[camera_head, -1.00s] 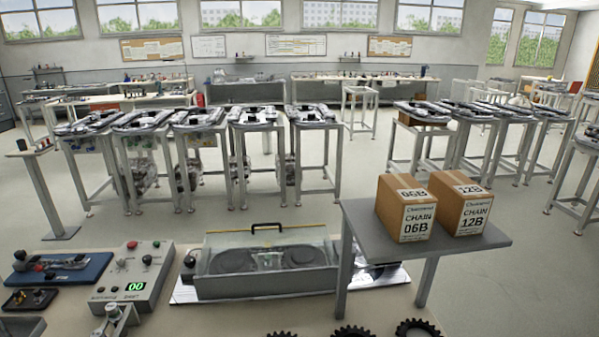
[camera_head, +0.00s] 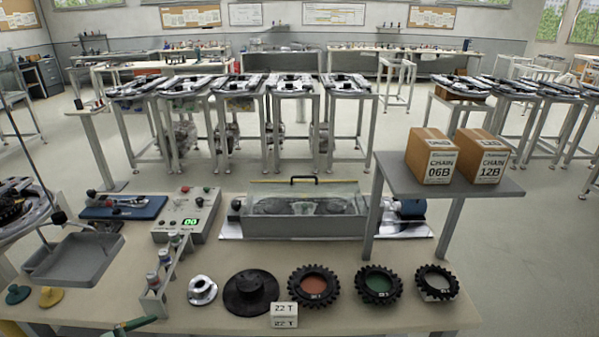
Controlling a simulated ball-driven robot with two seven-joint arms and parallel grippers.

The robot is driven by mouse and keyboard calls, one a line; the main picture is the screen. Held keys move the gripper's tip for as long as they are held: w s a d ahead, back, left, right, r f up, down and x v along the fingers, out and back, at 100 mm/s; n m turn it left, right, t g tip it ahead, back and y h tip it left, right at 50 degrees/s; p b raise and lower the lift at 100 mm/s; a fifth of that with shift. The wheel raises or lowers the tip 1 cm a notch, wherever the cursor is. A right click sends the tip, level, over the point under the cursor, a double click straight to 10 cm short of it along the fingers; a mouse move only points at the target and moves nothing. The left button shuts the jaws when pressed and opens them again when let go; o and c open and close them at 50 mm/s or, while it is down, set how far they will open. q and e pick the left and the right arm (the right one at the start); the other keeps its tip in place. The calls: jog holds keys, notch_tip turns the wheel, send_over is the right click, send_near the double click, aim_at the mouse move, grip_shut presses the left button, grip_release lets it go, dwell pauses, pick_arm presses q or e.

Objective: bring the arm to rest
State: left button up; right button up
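Neither of my grippers shows clearly in the head view. A small dark piece at the bottom left edge is cut off, and I cannot tell what it is. The workbench (camera_head: 394,318) in front of me carries a row of parts: a silver flanged hub (camera_head: 202,290), a black disc (camera_head: 251,292) and black toothed sprockets with a red (camera_head: 313,286), a green (camera_head: 379,285) and a grey centre (camera_head: 437,282). A white "22 T" label block (camera_head: 284,314) stands at the front.
A clear-covered case (camera_head: 306,212), a control box (camera_head: 186,214) with a green "00" display and a grey tray (camera_head: 73,258) stand on the bench. A raised grey shelf (camera_head: 400,182) at right holds two chain boxes, 06B (camera_head: 432,157) and 12B (camera_head: 482,158).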

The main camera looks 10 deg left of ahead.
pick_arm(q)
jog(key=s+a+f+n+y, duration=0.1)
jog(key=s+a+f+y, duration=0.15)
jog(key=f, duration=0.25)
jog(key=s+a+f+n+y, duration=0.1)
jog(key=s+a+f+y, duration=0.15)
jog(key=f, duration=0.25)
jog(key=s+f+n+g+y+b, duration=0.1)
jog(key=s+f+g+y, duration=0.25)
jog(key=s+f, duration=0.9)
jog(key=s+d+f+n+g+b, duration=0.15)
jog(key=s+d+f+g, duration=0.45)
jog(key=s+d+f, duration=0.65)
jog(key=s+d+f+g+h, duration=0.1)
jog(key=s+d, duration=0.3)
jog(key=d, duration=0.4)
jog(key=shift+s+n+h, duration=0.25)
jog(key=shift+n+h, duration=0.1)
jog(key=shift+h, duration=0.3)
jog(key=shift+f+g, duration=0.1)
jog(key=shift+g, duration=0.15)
